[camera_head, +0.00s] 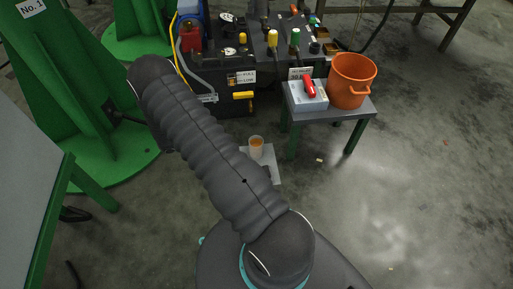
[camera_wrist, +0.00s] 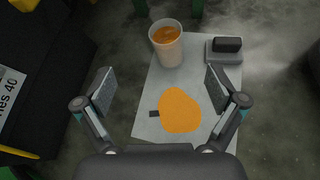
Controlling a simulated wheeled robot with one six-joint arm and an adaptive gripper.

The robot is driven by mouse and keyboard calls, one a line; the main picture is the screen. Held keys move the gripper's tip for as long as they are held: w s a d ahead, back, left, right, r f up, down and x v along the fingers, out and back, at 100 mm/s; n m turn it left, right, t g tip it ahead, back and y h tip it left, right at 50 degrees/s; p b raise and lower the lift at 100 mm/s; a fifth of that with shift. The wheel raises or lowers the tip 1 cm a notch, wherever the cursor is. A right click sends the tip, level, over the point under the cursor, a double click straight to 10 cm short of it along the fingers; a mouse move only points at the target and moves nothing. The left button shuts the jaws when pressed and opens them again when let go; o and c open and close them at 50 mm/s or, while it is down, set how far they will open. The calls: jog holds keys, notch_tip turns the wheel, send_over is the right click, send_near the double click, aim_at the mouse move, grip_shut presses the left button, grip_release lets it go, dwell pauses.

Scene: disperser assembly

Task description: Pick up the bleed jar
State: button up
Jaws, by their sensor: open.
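The bleed jar (camera_head: 256,146), a clear cup holding orange liquid, stands upright on a pale sheet (camera_head: 272,172) on the floor. In the wrist view the jar (camera_wrist: 167,46) is at the top of the sheet (camera_wrist: 148,112). My gripper (camera_wrist: 160,82) is open and empty, with its fingers spread on either side of the view. The jar shows beyond the fingertips, not between them. In the head view my arm hides the gripper and part of the sheet.
An orange patch (camera_wrist: 180,110) lies on the sheet, with a grey block (camera_wrist: 226,50) at its upper right. A small table (camera_head: 357,107) holds an orange bucket (camera_head: 352,82) and a grey box (camera_head: 306,96). A black machine (camera_head: 240,98) stands behind. Floor at right is clear.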

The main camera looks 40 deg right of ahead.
aim_at(250, 149)
notch_tip(250, 149, down, 9)
jog(key=s+d+n+t+h, duration=0.1)
jog(key=s+n, duration=0.1)
jog(key=n, duration=0.1)
jog(key=x, duration=1.4)
jog(key=shift+s, duration=0.2)
jog(key=c, duration=1.3)
jog(key=shift+r, duration=0.2)
jog(key=shift+c, duration=0.2)
